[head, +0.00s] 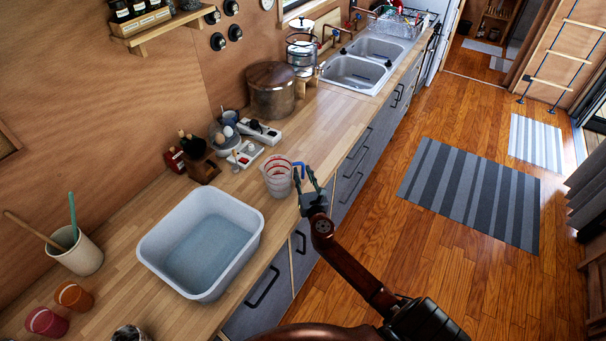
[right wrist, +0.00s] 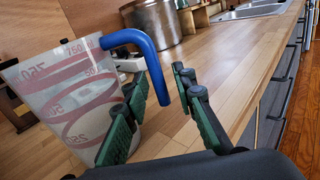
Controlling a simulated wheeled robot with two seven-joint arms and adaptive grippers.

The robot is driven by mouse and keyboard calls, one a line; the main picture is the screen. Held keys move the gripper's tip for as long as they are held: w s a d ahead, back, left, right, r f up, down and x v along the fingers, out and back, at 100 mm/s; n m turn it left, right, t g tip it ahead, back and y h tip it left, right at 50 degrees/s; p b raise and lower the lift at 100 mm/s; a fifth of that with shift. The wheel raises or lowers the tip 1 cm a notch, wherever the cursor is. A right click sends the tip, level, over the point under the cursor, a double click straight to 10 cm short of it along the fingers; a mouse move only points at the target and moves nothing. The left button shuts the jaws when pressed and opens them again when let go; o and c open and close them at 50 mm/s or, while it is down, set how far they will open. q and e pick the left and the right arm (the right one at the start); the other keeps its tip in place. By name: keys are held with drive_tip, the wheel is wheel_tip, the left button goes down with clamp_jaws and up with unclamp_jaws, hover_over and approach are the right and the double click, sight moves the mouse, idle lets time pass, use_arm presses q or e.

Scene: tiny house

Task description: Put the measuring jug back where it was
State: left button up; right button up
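The measuring jug (head: 276,181) is clear with red markings and a blue handle (head: 299,168). It appears to stand upright on the wooden counter near the front edge. My right gripper (head: 306,176) is at the jug's handle side, with its fingers apart. In the right wrist view, the jug (right wrist: 60,90) fills the left side, and the hooked blue handle (right wrist: 150,60) reaches toward the gap between the open green-padded fingers (right wrist: 165,112). I cannot tell whether a finger touches it. My left gripper is not in view.
A white tub (head: 153,246) with bluish contents stands left of the jug. The counter (head: 325,128) between jug and sink (head: 356,73) is mostly clear.

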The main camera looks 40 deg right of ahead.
drive_tip(key=shift+r, duration=0.25)
drive_tip(key=v, duration=1.2)
drive_tip(key=shift+f, duration=0.15)
